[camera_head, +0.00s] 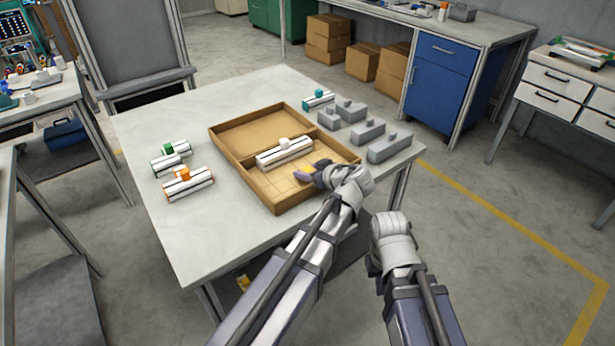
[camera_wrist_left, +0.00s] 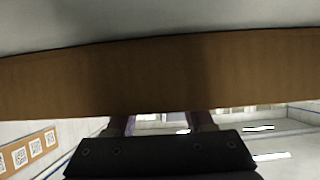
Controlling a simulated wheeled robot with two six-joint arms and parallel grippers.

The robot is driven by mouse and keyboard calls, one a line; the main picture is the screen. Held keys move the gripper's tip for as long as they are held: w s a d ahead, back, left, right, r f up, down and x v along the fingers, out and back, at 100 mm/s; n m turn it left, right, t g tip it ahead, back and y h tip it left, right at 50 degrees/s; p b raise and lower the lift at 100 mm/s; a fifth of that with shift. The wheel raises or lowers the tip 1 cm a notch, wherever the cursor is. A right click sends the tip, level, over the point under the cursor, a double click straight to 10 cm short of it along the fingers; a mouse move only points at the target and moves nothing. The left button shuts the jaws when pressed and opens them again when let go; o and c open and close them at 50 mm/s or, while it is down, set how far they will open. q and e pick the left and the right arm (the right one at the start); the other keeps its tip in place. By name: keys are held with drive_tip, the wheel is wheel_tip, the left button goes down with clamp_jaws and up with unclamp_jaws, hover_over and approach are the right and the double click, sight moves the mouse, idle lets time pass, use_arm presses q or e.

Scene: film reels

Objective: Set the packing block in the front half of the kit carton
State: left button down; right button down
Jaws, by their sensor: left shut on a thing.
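The open kit carton (camera_head: 262,194) lies on the table, split by a divider into a back and a front half. My left gripper (camera_head: 313,174) reaches over its right wall into the front half, low over the gridded floor. A white striped piece with a white knob (camera_head: 285,152) lies in the front half along the divider. In the left wrist view the carton wall (camera_wrist_left: 150,75) hides the fingertips. My right wrist shows off the table's front right; its fingers are hidden.
Left of the carton lie striped pieces with a green knob (camera_head: 170,157) and an orange knob (camera_head: 187,182). A teal-knobbed piece (camera_head: 318,99) and several grey knobbed blocks (camera_head: 389,147) stand behind and right of it. The table's front left (camera_head: 200,240) is clear.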

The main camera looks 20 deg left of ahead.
use_arm(q)
drive_tip(key=shift+r, duration=0.15)
drive_tip(key=shift+c, duration=1.4)
unclamp_jaws()
drive_tip(key=shift+f, duration=0.2)
drive_tip(key=shift+r, duration=0.1)
